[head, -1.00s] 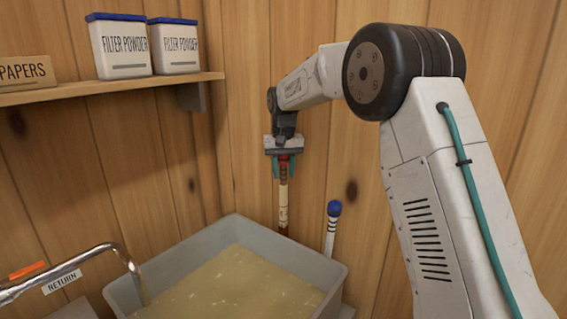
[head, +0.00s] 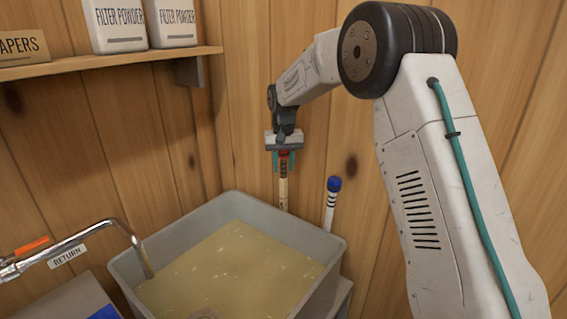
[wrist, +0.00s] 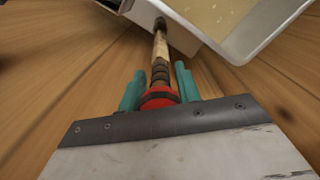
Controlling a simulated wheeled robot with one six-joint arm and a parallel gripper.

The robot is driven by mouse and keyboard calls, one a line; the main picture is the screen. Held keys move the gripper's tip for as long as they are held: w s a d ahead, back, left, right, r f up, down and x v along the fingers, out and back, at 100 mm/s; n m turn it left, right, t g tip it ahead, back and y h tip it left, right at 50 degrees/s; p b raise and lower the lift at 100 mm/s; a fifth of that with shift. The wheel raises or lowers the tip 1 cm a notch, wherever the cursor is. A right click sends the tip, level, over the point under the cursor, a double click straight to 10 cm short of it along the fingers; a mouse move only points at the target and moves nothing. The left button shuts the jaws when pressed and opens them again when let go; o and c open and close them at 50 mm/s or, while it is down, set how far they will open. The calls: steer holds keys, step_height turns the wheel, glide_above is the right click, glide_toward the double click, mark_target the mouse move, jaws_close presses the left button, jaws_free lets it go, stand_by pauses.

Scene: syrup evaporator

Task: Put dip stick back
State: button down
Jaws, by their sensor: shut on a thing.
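My gripper (head: 283,161) is shut on a wooden stick with a red collar and dark bands (head: 283,190), which I take to be the dip stick. It is held upright behind the back rim of the grey tank (head: 192,215). In the wrist view the stick (wrist: 160,48) runs from between the teal fingers (wrist: 159,92) to a dark spot beside the tank wall. Its lower end is hidden, so I cannot tell how deep it sits. A second stick, white with black bands and a blue knob (head: 333,185), stands to the right, apart from my gripper.
The tank holds pale yellow liquid (head: 225,262). A metal return pipe (head: 95,229) bends over its left side. A shelf (head: 100,62) with filter powder tubs (head: 115,25) is on the left wall. Wooden walls stand close behind my gripper.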

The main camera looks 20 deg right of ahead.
mark_target(284, 177)
steer(key=shift+f, duration=2.75)
steer(key=shift+c, duration=1.3)
jaws_free()
steer(key=shift+r, duration=4.05)
